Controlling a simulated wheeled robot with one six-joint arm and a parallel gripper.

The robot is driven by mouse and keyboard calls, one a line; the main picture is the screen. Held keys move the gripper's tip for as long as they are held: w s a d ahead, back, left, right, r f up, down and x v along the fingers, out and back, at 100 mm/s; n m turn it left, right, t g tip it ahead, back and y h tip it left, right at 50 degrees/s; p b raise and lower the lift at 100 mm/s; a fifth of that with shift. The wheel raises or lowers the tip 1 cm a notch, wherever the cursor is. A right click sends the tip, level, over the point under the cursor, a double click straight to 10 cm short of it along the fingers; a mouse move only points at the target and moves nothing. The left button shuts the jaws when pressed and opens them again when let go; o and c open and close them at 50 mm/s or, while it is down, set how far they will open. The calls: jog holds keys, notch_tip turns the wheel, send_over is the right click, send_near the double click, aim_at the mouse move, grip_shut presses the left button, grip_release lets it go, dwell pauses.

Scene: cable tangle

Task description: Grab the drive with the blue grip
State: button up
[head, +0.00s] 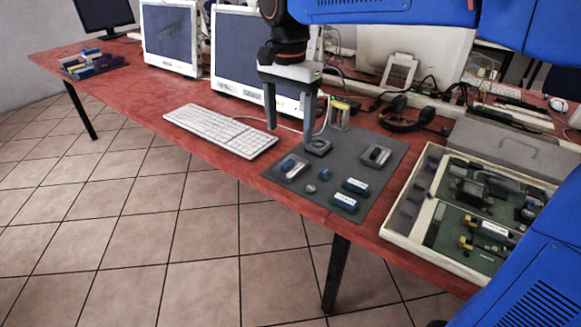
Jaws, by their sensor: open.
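A small drive with a blue grip (288,165) sits in a grey square holder on the dark grey mat (335,170), near the mat's left side. My gripper (290,136) is open and empty, pointing down above the mat's left back part, with its two fingers spread apart. It is higher in the picture than the blue-grip drive; how far above the mat it is I cannot tell. A second holder (376,155) with a dark and light piece lies at the mat's right. A dark square holder (318,147) lies near my right fingertip.
Two green-blue labelled pieces (356,186) and (345,202) and a small round grey piece (311,188) lie on the mat. A white keyboard (222,130) is left, headphones (407,115) behind, and a cream-edged tray of parts (427,160) right. The red table's left stretch is mostly clear.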

aim_at(290, 161)
jog(key=shift+d+f, duration=0.1)
jog(key=shift+f, duration=4.7)
jog(key=c, duration=1.2)
